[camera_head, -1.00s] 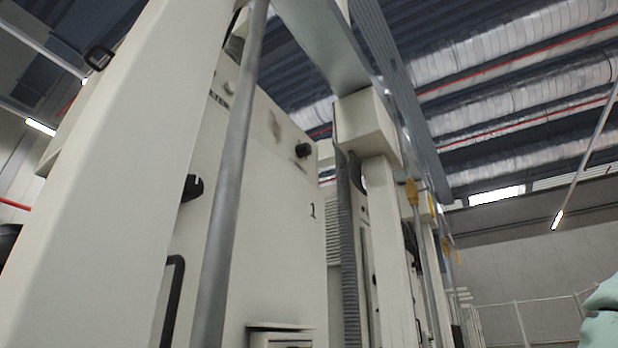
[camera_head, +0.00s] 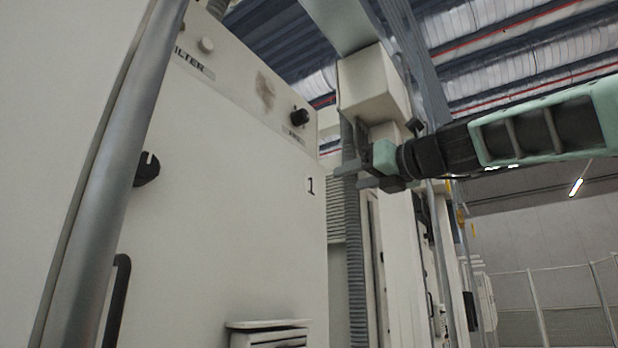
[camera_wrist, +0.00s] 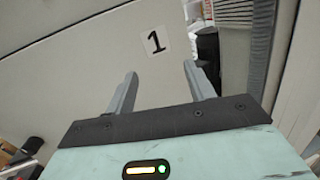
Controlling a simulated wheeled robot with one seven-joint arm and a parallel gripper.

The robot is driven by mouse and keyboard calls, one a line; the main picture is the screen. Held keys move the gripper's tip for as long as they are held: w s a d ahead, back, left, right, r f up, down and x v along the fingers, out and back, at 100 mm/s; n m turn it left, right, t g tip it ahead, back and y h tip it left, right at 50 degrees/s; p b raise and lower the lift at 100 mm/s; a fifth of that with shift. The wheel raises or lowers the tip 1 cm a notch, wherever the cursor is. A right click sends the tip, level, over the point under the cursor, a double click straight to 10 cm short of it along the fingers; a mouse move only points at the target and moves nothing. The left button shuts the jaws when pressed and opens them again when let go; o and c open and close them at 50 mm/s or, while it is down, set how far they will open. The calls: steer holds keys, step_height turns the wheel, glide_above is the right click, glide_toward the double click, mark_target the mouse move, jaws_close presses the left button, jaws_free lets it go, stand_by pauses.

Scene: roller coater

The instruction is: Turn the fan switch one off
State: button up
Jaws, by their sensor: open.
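A black rotary knob (camera_head: 299,117) sits at the upper right of the cream cabinet face (camera_head: 225,190), above a label too small to read. I take it for the fan switch. The number 1 label (camera_head: 310,186) is below it and also shows in the wrist view (camera_wrist: 154,41). My gripper (camera_head: 350,176) is open and empty, at the cabinet's right edge, lower and to the right of the knob. In the wrist view its two fingers (camera_wrist: 160,88) point toward the cabinet near the label. The knob is not in the wrist view.
A grey pole (camera_head: 110,190) stands at the left in front of the cabinet. A black latch (camera_head: 147,170) and a black handle (camera_head: 116,300) stick out from the panel. A corrugated hose (camera_head: 355,240) and a cream column (camera_head: 398,250) stand right of the cabinet.

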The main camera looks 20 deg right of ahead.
steer(key=s+r+m+t+y, duration=0.2)
steer(key=s+r+m, duration=0.2)
steer(key=s+r, duration=0.55)
steer(key=p, duration=1.3)
glide_toward(306, 116)
steer(key=x, duration=0.9)
steer(key=c, duration=1)
